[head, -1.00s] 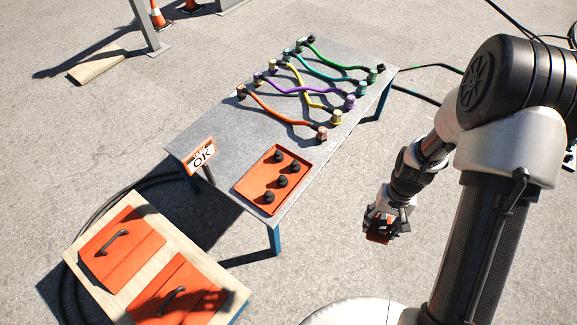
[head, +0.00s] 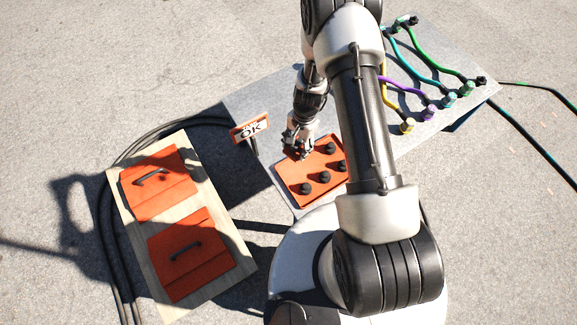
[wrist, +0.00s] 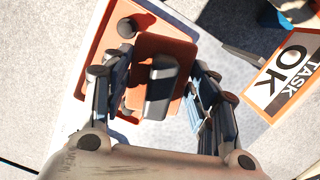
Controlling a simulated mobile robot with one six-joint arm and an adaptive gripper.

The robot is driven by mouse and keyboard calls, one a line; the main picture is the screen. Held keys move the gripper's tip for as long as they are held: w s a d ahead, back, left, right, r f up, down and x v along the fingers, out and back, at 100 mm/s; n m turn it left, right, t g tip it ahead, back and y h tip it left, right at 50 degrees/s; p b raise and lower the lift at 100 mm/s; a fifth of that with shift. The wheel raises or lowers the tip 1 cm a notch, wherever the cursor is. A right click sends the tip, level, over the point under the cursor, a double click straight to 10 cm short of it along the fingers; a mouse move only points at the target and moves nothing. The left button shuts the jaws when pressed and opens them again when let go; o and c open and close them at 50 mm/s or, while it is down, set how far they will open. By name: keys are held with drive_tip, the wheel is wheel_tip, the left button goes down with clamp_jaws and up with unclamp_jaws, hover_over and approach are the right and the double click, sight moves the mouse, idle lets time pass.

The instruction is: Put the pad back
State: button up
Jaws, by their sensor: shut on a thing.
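The pad is a small orange plate with a dark grey block on it, seen in the wrist view (wrist: 148,48). My gripper (head: 297,152) is shut on it; the two fingers show either side of the pad in the wrist view (wrist: 163,88). In the head view the pad is mostly hidden by my gripper. The gripper is over the upper-left corner of the orange tray (head: 292,182), which holds several black knobs (head: 325,177). The tray's rim also shows behind the pad in the wrist view (wrist: 174,17). I cannot tell whether pad and tray touch.
The grey table (head: 240,98) carries coloured cables (head: 432,69) at the right. A TASK OK sign (head: 250,130) stands left of my gripper. A wooden board (head: 204,184) with two orange handled panels (head: 158,181) is at the left. Black cable lies around it.

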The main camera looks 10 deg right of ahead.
drive_tip(key=w+f+m, duration=0.1)
drive_tip(key=f+m, duration=0.1)
drive_tip(key=m, duration=0.1)
drive_tip(key=shift+w+a+f, duration=0.1)
drive_tip(key=shift+w+f, duration=0.2)
drive_tip(key=shift+w, duration=0.1)
drive_tip(key=b, duration=0.5)
hover_over(293, 171)
drive_tip(key=f, duration=1.5)
drive_tip(key=shift+d, duration=0.3)
drive_tip(key=shift+w+f+b, duration=0.1)
drive_tip(key=shift+f+b, duration=0.7)
drive_tip(key=shift+f, duration=1.6)
drive_tip(key=shift+f, duration=0.2)
drive_tip(key=o, duration=0.7)
drive_tip(key=shift+o, duration=0.5)
drive_tip(key=shift+r, duration=0.1)
